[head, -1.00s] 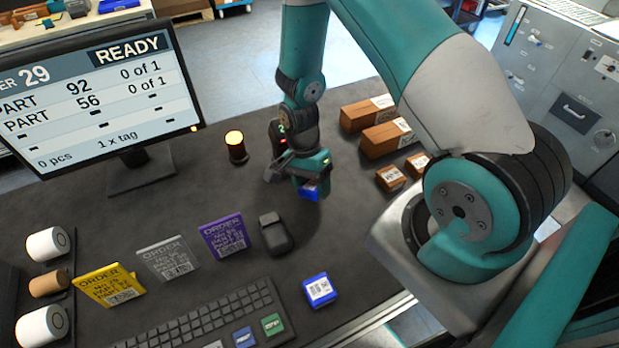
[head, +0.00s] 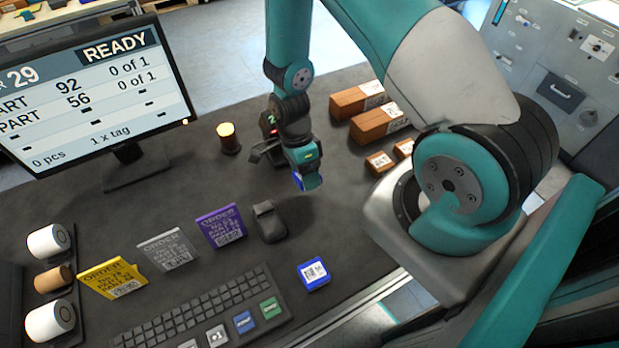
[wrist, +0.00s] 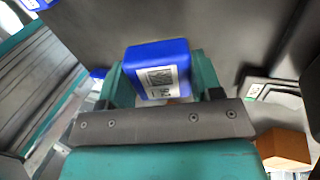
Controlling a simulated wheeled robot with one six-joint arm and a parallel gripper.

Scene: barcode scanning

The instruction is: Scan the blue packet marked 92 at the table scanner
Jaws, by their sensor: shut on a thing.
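A blue packet (wrist: 158,70) is held between my gripper's fingers, its white label facing the wrist camera; the label seems to read 92. In the head view this packet (head: 311,182) shows only as a small blue patch below my gripper (head: 302,172), above the dark table. My gripper is shut on it. A dark device with a small lit display (head: 268,122), seemingly the table scanner, stands just behind my gripper and is partly hidden by it. In the wrist view a dark device with a green display (wrist: 254,91) is at the right, apart from the packet.
Another blue packet (head: 314,274) lies near the front edge by the keyboard (head: 190,310). Brown boxes (head: 378,125) lie to the right. The monitor (head: 95,90) reads READY.

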